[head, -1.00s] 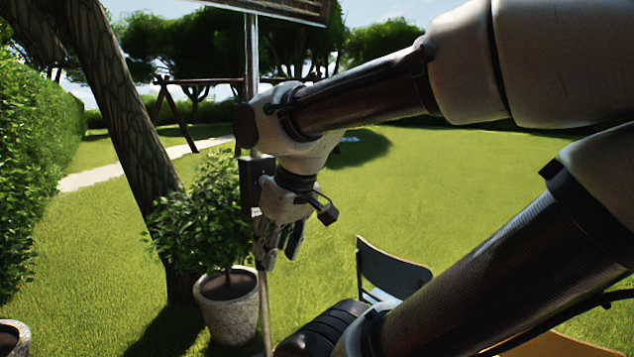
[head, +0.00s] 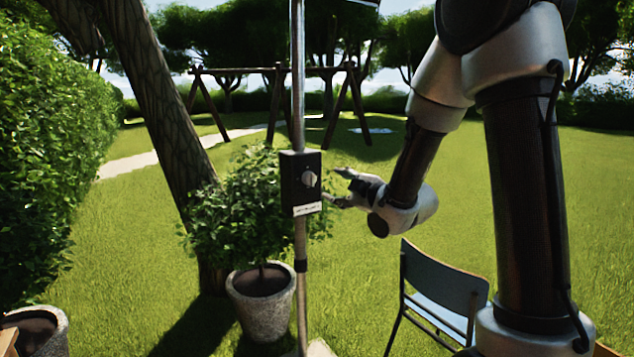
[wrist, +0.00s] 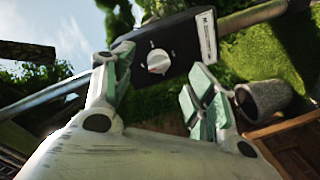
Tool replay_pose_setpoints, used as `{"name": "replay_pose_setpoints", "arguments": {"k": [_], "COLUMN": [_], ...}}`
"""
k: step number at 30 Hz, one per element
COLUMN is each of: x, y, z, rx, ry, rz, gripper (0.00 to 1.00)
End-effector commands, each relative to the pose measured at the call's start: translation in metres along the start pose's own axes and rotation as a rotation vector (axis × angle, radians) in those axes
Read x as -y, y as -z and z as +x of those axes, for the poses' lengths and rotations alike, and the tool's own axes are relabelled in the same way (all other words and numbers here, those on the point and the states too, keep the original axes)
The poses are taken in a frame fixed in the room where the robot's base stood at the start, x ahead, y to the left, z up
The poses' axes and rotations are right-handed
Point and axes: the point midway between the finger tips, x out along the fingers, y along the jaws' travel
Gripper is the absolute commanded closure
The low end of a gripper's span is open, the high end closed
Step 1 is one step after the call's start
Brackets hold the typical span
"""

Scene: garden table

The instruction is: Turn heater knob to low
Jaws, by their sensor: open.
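The heater's black control box (head: 291,184) is fixed to a metal pole. Its round white knob (head: 309,179) is on the box's front face, and a white label strip is below it. The knob also shows in the wrist view (wrist: 158,62), tilted, with small marks around it too small to read. My gripper (head: 342,187) is just right of the box in the head view, its fingers pointing at the knob. In the wrist view the fingers (wrist: 158,78) are spread apart, with the knob beyond and between them. The gripper is open and empty and appears clear of the knob.
The pole (head: 298,100) runs upright through the box. A potted bush (head: 263,300) stands just behind it, by a leaning tree trunk (head: 170,130). A chair (head: 440,285) is at lower right. Open lawn lies behind.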

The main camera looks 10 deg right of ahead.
Motion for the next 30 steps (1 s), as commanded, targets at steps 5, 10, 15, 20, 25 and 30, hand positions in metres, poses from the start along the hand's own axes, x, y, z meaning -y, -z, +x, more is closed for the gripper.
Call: {"name": "replay_pose_setpoints", "arguments": {"k": [5, 10, 15, 20, 25, 30], "x": [0.008, 0.007, 0.006, 0.004, 0.004, 0.004], "y": [0.008, 0.013, 0.015, 0.017, 0.017, 0.017], "z": [0.012, 0.034, 0.063, 0.082, 0.088, 0.087], "rx": [-0.091, -0.104, -0.103, -0.101, -0.100, -0.099], "ry": [-0.037, -0.043, -0.043, -0.044, -0.043, -0.043], "rz": [-0.043, -0.049, -0.047, -0.046, -0.046, -0.045], "gripper": [0.43, 0.43, 0.43, 0.43, 0.43, 0.43]}}
